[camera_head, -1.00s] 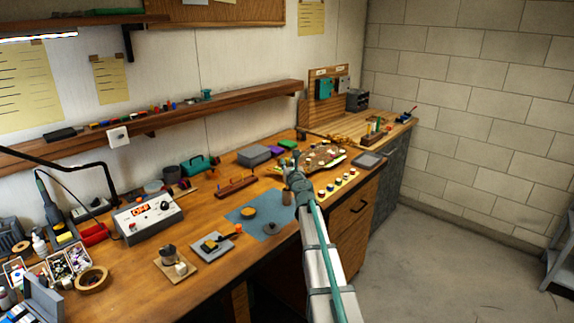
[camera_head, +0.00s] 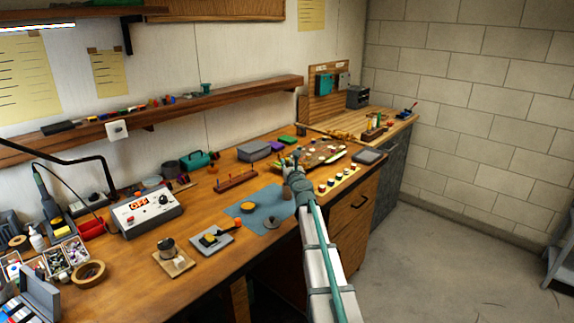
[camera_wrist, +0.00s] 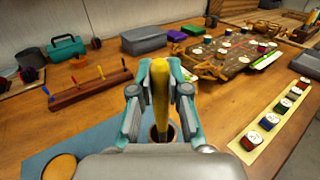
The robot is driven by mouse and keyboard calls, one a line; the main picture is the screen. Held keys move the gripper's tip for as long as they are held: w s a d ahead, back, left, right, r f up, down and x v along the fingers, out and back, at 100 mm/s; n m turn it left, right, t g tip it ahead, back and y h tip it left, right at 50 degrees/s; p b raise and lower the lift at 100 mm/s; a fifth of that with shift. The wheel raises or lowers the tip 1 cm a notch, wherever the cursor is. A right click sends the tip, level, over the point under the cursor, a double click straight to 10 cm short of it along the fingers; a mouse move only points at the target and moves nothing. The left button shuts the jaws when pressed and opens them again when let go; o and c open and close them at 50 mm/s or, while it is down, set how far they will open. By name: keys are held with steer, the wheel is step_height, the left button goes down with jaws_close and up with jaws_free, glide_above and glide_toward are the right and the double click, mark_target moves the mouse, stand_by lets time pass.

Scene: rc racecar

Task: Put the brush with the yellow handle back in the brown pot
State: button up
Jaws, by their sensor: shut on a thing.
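The yellow-handled brush (camera_wrist: 160,88) stands close to upright between my gripper's fingers in the wrist view. My gripper (camera_wrist: 160,92) is shut on its handle. The brown pot (camera_wrist: 152,133) is behind and below the handle, with its dark opening partly showing between the fingers. The brush's lower end lines up with that opening, but I cannot tell how deep it reaches.
A wooden rack with several upright tools (camera_wrist: 90,90) stands to the left. A strip with several small paint jars (camera_wrist: 270,120) lies close on the right. A cluttered board (camera_wrist: 225,58) is behind. A yellow round thing (camera_wrist: 58,167) lies on the mat.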

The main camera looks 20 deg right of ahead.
steer(key=shift+f+b, duration=1.55)
steer(key=shift+f, duration=0.25)
steer(key=o, duration=1.2)
steer(key=shift+s, duration=0.15)
steer(key=s, duration=0.2)
steer(key=s+r+p, duration=0.1)
steer(key=s, duration=0.1)
steer(key=s+a+r+p, duration=0.1)
steer(key=s, duration=0.1)
steer(key=shift+s, duration=0.35)
stand_by(0.6)
